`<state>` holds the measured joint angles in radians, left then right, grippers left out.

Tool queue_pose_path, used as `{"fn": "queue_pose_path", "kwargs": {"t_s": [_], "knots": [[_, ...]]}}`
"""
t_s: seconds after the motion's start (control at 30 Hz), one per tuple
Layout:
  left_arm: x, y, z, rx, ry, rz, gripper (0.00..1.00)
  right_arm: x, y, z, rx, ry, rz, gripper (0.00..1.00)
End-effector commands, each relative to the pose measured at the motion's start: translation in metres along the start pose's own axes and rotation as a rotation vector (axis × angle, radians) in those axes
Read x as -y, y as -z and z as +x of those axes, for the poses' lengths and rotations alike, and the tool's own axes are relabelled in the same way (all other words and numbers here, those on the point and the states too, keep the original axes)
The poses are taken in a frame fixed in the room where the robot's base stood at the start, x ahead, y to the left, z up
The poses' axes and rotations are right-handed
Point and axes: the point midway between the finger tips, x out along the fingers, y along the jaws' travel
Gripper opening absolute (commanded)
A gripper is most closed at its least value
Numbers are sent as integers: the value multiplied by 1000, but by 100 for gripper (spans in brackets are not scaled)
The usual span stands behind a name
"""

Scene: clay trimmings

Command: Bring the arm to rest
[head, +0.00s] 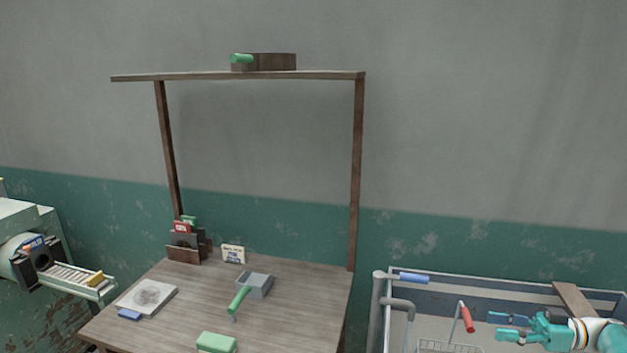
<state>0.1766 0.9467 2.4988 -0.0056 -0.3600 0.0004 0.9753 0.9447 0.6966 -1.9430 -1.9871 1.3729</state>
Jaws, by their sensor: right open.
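My right gripper (512,328) is at the lower right, over the sink basin. It is teal with blue-tipped fingers that point left. The fingers are apart and nothing shows between them. My right arm comes in from the right edge. My left gripper is outside the view.
The sink (610,292) has a grey pipe, a blue-handled tool (413,278), a red-handled tool (467,318) and a wire basket (448,346). The wooden table (300,310) holds a grey tray (259,289), a green block (216,342) and a pale slab (160,291). A shelf frame (356,180) rises behind.

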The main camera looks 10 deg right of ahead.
Motion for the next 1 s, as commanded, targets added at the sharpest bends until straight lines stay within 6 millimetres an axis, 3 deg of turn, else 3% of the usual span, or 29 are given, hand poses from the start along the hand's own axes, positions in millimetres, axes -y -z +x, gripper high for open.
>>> {"fn": "queue_pose_path", "kwargs": {"t_s": [0.27,0.47,0.57,0.77,0.87,0.97,1.0], "knots": [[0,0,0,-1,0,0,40,-2,18,64,1,123,-29,47],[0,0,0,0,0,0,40,7,24,124,-61,246,20,47],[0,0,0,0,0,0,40,11,29,160,-133,297,66,47],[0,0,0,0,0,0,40,12,36,256,-359,290,221,47],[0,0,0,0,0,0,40,6,26,312,-471,181,341,47],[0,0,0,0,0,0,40,0,-6,360,-514,-4,478,47],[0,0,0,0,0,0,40,-1,-26,376,-503,-91,536,47]]}}
